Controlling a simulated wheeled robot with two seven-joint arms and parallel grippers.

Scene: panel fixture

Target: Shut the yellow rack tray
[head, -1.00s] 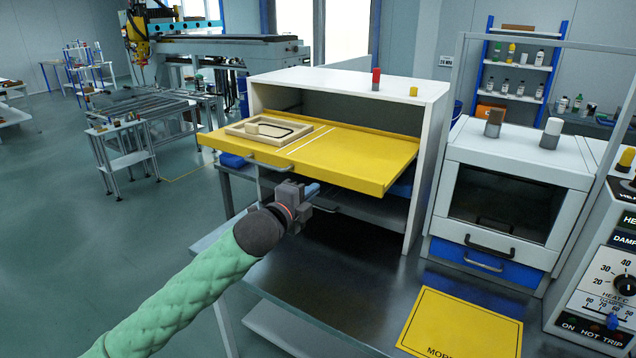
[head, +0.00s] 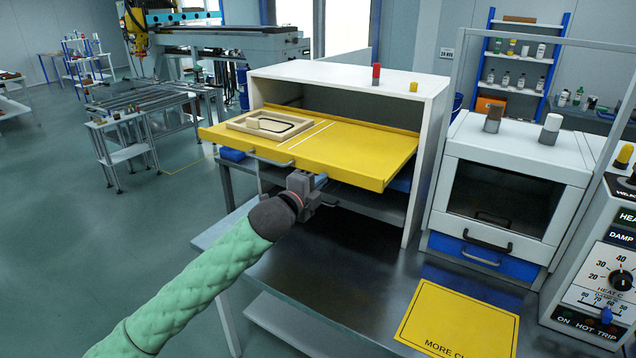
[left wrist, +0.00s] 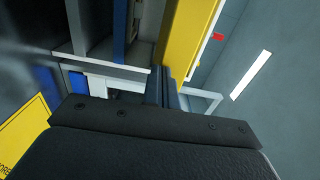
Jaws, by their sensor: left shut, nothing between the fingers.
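The yellow rack tray (head: 350,153) sticks far out of the white rack housing (head: 433,150) in the head view. It has a grey bar handle (head: 270,160) on its front edge. A wooden frame (head: 240,122) with a small block lies on its left part. My left gripper (head: 318,182) is shut and empty, just below and in front of the tray's front edge. I cannot tell whether it touches the tray. In the left wrist view the shut fingers (left wrist: 167,88) are beside the yellow tray (left wrist: 190,40). My right gripper is not in view.
A blue tray (head: 232,155) shows below the yellow one, with another handle lower down. A white cabinet with a dark window (head: 505,200) stands to the right. A yellow sign (head: 460,320) lies on the dark bench (head: 340,270), which is otherwise clear in front.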

